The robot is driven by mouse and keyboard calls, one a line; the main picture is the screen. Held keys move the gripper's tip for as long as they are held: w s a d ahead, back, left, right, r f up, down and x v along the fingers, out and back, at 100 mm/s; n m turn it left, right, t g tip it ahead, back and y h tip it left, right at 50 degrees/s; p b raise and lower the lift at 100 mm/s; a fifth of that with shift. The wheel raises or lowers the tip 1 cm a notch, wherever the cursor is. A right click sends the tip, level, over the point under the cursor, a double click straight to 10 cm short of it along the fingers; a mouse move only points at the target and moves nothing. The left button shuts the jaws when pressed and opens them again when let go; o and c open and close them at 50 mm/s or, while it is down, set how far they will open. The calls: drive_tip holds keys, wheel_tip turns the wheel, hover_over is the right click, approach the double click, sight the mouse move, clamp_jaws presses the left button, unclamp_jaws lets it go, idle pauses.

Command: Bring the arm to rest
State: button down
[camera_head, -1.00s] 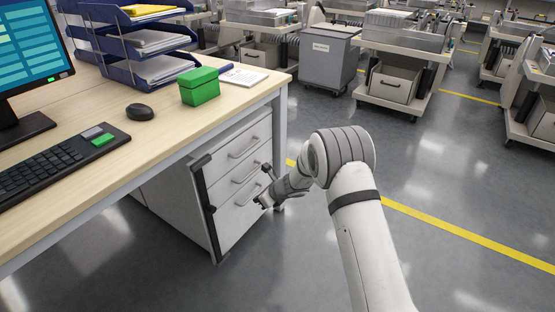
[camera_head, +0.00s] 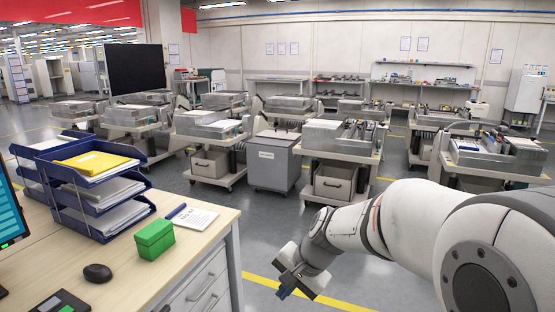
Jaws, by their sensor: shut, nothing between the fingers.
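My arm comes in from the right edge, white with grey joints, and reaches left across the lower right of the view. My gripper (camera_head: 284,290) is at its end, pointing down and to the left, over the floor to the right of the desk's corner. It is dark, small in view and shut, with nothing seen in it. It appears apart from the desk (camera_head: 213,239).
On the desk are a green box (camera_head: 154,238), a notepad (camera_head: 196,219), a mouse (camera_head: 97,272) and blue letter trays (camera_head: 120,219). A grey bin (camera_head: 273,165) and several feeder trolleys (camera_head: 340,150) stand behind my arm. Floor with a yellow line (camera_head: 345,304) lies clear between.

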drive_tip(key=s+d+r+n+h+p, duration=0.4)
drive_tip(key=s+d+r+n+p, duration=0.2)
drive_tip(key=s+d+r+p, duration=0.3)
drive_tip(key=s+d+r, duration=0.4)
drive_tip(key=s, duration=0.3)
drive_tip(key=shift+d+r+n+h, duration=0.15)
drive_tip(key=shift+n+h, duration=0.15)
drive_tip(key=shift+h, duration=0.1)
drive_tip(key=shift+s, duration=0.1)
